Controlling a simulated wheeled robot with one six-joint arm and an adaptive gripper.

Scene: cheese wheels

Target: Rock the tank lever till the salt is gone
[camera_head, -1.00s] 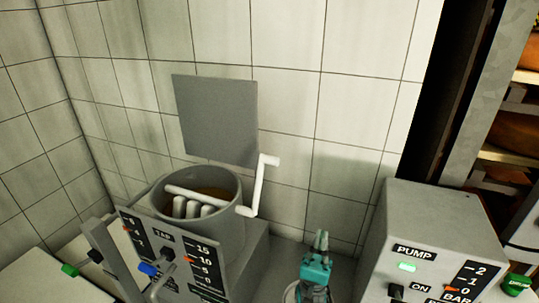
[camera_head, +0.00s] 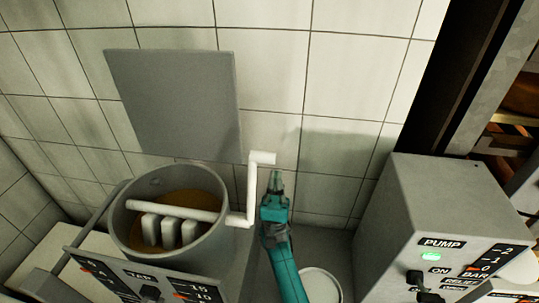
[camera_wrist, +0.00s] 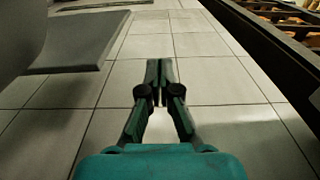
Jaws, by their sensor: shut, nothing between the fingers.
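The tank (camera_head: 212,250) is a round grey vessel at the lower left of the head view, with brownish liquid (camera_head: 196,200) inside. A white bar with several white paddles (camera_head: 162,231) spans it. The bar leads out to a white cranked lever (camera_head: 252,190) at the tank's right, its short handle at the top pointing right. My teal gripper (camera_head: 276,180) is shut and empty, just right of the lever and below its handle; I cannot tell whether they touch. The wrist view shows its closed fingers (camera_wrist: 159,75). No salt can be made out.
A grey square panel (camera_head: 180,105) stands upright behind the tank against the tiled wall. A grey pump box (camera_head: 440,210) with a green light stands at the right. A tank control panel (camera_head: 120,280) is at the lower left. Dark shelving (camera_head: 510,120) is at the far right.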

